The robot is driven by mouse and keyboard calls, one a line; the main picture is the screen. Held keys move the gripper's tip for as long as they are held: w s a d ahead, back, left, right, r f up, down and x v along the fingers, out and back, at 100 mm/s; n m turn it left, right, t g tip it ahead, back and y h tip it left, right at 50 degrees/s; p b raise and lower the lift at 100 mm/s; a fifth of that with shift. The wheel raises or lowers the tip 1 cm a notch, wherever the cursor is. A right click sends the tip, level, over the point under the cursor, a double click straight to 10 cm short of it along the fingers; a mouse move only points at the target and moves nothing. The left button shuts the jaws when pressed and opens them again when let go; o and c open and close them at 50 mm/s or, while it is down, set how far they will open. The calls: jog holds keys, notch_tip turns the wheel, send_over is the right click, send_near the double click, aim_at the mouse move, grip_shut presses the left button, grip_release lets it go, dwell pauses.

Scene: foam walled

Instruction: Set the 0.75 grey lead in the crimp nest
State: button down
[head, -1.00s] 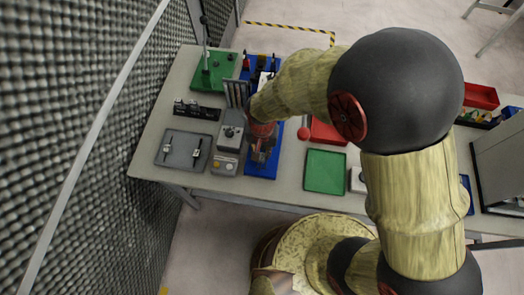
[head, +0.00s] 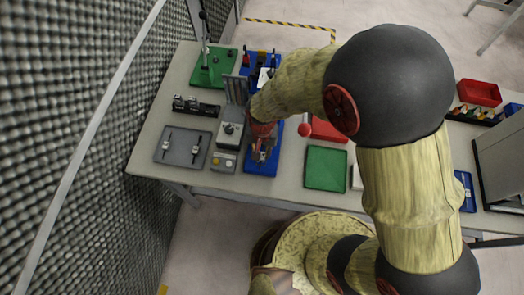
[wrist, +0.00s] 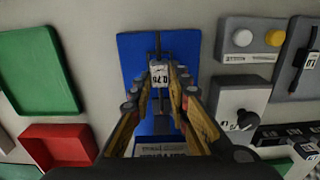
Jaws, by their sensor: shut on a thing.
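My gripper (wrist: 158,84) is shut on the 0.75 lead, whose white tag (wrist: 159,72) reads 0.75 in the wrist view. A thin dark end of the lead (wrist: 158,42) sticks out beyond the fingertips. The gripper is over the front part of a blue mat (wrist: 135,47); whether the lead touches the mat is unclear. In the head view my gripper (head: 262,152) and arm hide most of the lead. A grey unit with a black knob (head: 230,132) stands just left of the mat, and also shows in the wrist view (wrist: 240,103). I cannot make out the crimp nest for certain.
A grey tray (head: 183,160) with two tagged dark leads lies at left. A button box (head: 224,162) sits between it and the mat. A green tray (head: 325,168) and red bin (head: 328,130) are right of the mat. A green stand board (head: 215,70) is behind.

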jog(key=shift+f+b, duration=0.45)
jog(key=shift+f, duration=0.25)
jog(key=c, duration=1.6)
grip_release()
jog(key=shift+r, duration=0.15)
notch_tip(320, 180, up, 12)
jog(key=shift+f, duration=0.1)
